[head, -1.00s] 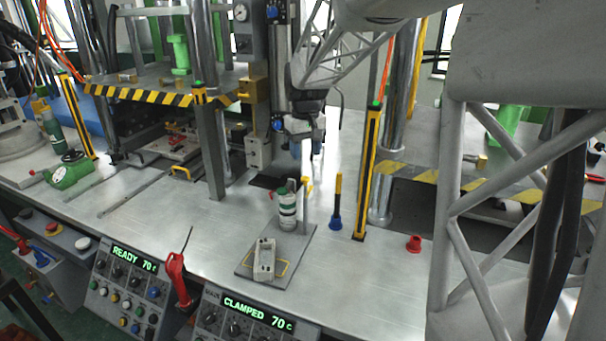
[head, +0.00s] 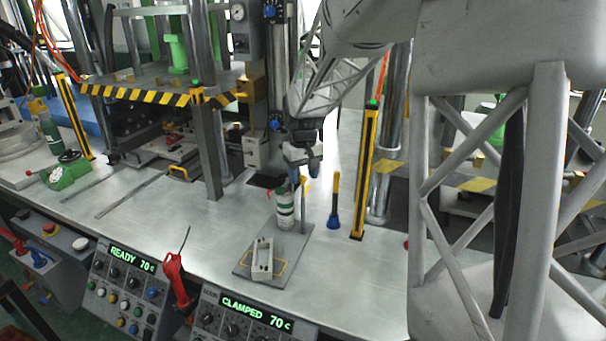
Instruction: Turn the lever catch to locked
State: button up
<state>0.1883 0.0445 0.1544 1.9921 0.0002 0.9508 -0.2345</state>
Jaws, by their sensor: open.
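My gripper (head: 304,174) points down above the back of a small grey plate (head: 247,262), its dark fingers apart and empty. Whether the fingers touch either cannot be told. A pale grey block (head: 262,258) stands on the front of the plate. I cannot tell for sure which part is the lever catch or how it is turned.
A blue-based tool with a yellow handle (head: 336,195) and a yellow-black post (head: 367,170) stand right of the plate. A striped press (head: 160,95) stands left. Control panels (head: 245,315) line the front. My arm hides much of the right side.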

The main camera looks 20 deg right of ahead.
jog(key=c, duration=0.9)
jog(key=shift+n, duration=0.4)
jog(key=n, duration=0.3)
jog(key=shift+n, duration=0.3)
jog(key=n, duration=1.3)
jog(key=shift+n, duration=0.4)
